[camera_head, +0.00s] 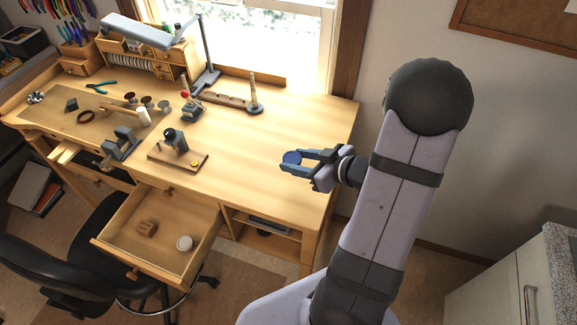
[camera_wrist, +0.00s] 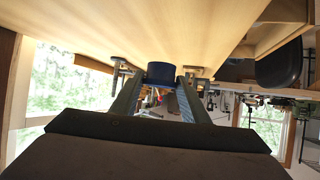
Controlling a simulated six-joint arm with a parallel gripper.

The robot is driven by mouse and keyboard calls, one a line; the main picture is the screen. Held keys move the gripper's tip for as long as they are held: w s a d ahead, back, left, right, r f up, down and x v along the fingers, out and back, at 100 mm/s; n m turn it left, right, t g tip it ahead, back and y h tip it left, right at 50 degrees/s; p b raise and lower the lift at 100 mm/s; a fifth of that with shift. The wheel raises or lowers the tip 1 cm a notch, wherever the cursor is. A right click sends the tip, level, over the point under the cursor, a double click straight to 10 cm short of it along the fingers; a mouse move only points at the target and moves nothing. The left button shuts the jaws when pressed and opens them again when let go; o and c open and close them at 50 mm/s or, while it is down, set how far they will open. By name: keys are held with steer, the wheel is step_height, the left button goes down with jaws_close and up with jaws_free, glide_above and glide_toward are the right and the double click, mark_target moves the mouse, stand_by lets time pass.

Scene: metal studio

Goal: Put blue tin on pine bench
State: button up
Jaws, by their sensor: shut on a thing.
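The blue tin (camera_head: 292,158) is a small round dark-blue container between the fingertips of my gripper (camera_head: 300,163). In the wrist view the tin (camera_wrist: 161,72) sits between the two fingers (camera_wrist: 158,85), which are shut on it. The pine bench (camera_head: 310,125) is the pale wooden workbench under the window. My gripper is over the bench's right part in the head view. The gap between the tin and the bench top is hard to judge.
The right side of the bench top is clear. A wooden block with a tool (camera_head: 178,150), a ring-stand board (camera_head: 228,99) and a lamp (camera_head: 150,32) stand further left. An open drawer (camera_head: 160,235) holds a white jar (camera_head: 184,243) and a small wooden block (camera_head: 147,228).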

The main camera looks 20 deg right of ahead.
mark_target(297, 184)
steer(key=shift+f, duration=1.35)
steer(key=shift+f, duration=0.1)
steer(key=shift+f, duration=2)
steer(key=shift+f, duration=0.2)
steer(key=o, duration=1.1)
steer(key=shift+c, duration=0.2)
steer(key=shift+r, duration=0.15)
